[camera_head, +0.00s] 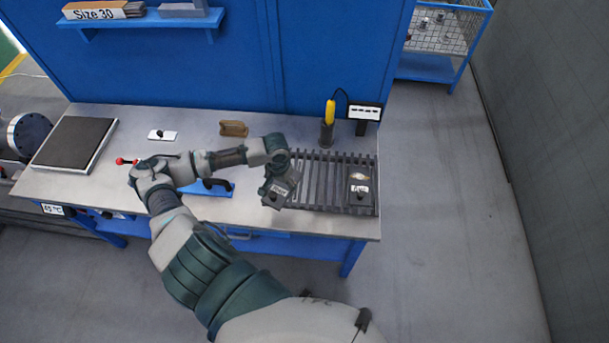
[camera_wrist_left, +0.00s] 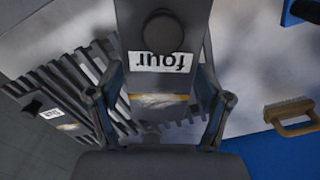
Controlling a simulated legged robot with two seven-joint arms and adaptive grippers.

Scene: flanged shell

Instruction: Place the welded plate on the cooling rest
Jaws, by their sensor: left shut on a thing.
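My left gripper (camera_head: 279,176) is shut on a grey welded plate (camera_head: 278,191) over the left end of the cooling rest. In the left wrist view, the plate (camera_wrist_left: 160,70) lies between the two fingers of the gripper (camera_wrist_left: 158,112). It has a black knob, a label reading "four" upside down, and a pale weld seam. The cooling rest (camera_head: 312,180) is a rack of dark parallel slats, also behind the plate in the wrist view (camera_wrist_left: 70,72). I cannot tell whether the plate touches the slats. My right gripper is not in view.
Another labelled plate (camera_head: 360,192) sits on the right end of the rest. A yellow-handled tool (camera_head: 329,113) and a small display (camera_head: 364,112) stand behind it. A brush (camera_head: 233,128) and a blue black-handled item (camera_head: 213,187) are to the left. Middle slats are bare.

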